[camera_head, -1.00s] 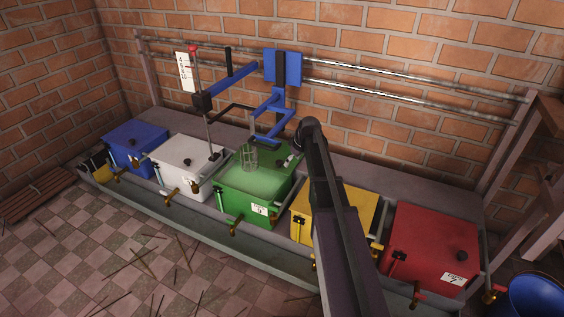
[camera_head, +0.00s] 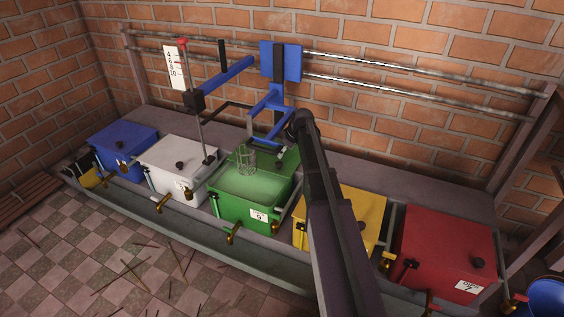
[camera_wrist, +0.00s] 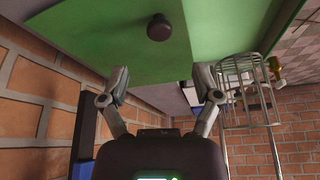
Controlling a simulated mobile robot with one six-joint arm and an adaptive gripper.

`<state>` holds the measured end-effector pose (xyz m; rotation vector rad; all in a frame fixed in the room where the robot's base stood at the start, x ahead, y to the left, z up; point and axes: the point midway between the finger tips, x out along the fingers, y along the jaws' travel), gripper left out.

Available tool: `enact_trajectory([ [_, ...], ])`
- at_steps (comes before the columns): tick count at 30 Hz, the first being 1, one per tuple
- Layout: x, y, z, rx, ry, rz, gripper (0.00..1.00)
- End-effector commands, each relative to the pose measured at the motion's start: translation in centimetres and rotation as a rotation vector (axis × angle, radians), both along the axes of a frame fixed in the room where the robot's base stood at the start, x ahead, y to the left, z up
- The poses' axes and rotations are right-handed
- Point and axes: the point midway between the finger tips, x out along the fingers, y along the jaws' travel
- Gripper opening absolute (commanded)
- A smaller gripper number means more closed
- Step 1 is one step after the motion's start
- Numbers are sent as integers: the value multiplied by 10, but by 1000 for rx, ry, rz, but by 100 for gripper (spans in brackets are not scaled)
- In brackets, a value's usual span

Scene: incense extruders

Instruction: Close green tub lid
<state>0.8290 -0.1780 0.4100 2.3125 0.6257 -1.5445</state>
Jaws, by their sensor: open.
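The green tub (camera_head: 238,208) stands in the middle of the row in the head view, with a pale green surface inside. Its green lid (camera_head: 285,166) is open, raised at the tub's back edge. In the wrist view the lid (camera_wrist: 95,45) fills the upper part, with a dark round knob (camera_wrist: 159,27) on the face towards me. My gripper (camera_wrist: 162,82) is open and empty, its two fingers apart near the lid's knobbed face. I cannot tell whether a finger touches it. In the head view my arm hides part of this area and the fingers are hard to make out.
A wire basket (camera_head: 246,160) hangs over the green tub, close to the lid; it also shows in the wrist view (camera_wrist: 246,90). A blue bracket (camera_head: 270,107) stands above. White (camera_head: 175,165) and yellow (camera_head: 362,210) tubs flank the green one. A brick wall (camera_head: 400,60) is behind.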

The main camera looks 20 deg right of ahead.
Motion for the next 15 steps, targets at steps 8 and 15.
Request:
enact_trajectory([
  [8, 1, -2, -6, 0, 0, -3, 81],
  [15, 6, 0, -20, 1, 0, -4, 81],
])
